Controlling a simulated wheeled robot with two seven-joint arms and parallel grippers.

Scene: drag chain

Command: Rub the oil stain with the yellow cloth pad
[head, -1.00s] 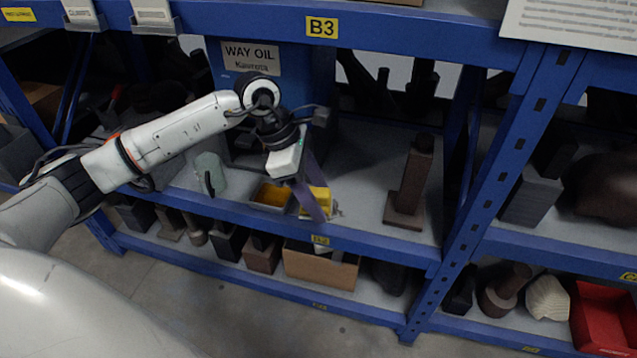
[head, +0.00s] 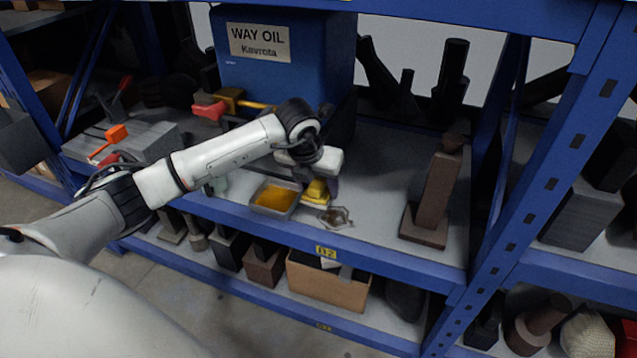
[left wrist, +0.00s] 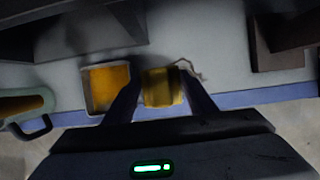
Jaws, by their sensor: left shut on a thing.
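My left gripper (head: 318,187) is shut on the yellow cloth pad (head: 316,198), low over the middle shelf near its front edge. In the left wrist view the pad (left wrist: 160,88) sits between the two dark fingers of the gripper (left wrist: 161,97). Whether the pad touches the shelf, I cannot tell. A brownish oil stain (head: 335,218) with an irregular outline lies just right of the pad and in front of it. In the left wrist view the pad hides part of this stain (left wrist: 187,69). My right gripper is not in view.
A metal tray of amber oil (head: 275,198) stands close left of the pad. Behind is the blue way oil tank (head: 285,65). A brown metal block on a base (head: 433,195) stands to the right. The shelf between stain and block is clear.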

